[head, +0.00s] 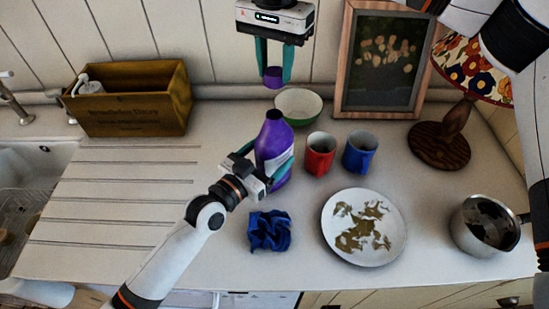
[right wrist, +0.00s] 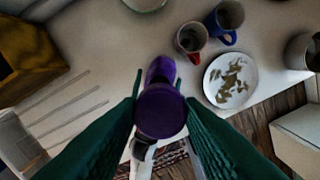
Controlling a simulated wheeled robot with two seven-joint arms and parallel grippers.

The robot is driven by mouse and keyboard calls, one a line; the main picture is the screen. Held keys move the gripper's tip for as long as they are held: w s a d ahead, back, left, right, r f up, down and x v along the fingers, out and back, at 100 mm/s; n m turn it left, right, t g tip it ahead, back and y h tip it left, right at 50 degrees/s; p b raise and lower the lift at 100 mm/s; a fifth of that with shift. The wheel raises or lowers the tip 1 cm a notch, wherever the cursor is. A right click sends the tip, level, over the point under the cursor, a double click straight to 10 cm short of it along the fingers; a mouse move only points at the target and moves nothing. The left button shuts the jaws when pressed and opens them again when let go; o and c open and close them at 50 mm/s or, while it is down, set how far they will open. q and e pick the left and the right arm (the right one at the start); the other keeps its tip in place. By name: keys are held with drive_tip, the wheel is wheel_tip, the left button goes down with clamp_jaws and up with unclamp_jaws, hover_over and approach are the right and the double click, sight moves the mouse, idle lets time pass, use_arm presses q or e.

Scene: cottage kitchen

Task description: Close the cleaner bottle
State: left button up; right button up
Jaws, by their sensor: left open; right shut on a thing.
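The purple cleaner bottle (head: 272,142) stands upright on the counter with its neck uncovered at the top. In the right wrist view the bottle (right wrist: 160,70) shows partly behind the cap. My right gripper (head: 273,73) points down above the bottle and is shut on the purple cap (head: 273,80). The cap (right wrist: 160,112) also shows between the fingers in the right wrist view, clear of the bottle neck.
A red mug (head: 319,158), a blue mug (head: 358,155) and a green-rimmed bowl (head: 298,108) stand close to the bottle. A blue cloth (head: 269,231) and a soiled plate (head: 340,250) lie in front. A wooden box (head: 135,110), picture frame (head: 345,70), lamp (head: 445,140) and pot (head: 484,228) stand farther out.

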sight(274, 88)
use_arm(q)
drive_tip(key=shift+x, duration=1.15)
drive_tip(key=shift+c, duration=0.3)
drive_tip(key=c, duration=1.4)
use_arm(e)
drive_tip(key=shift+f, duration=2.45)
drive_tip(key=shift+f, duration=0.85)
drive_tip(key=shift+f, duration=0.55)
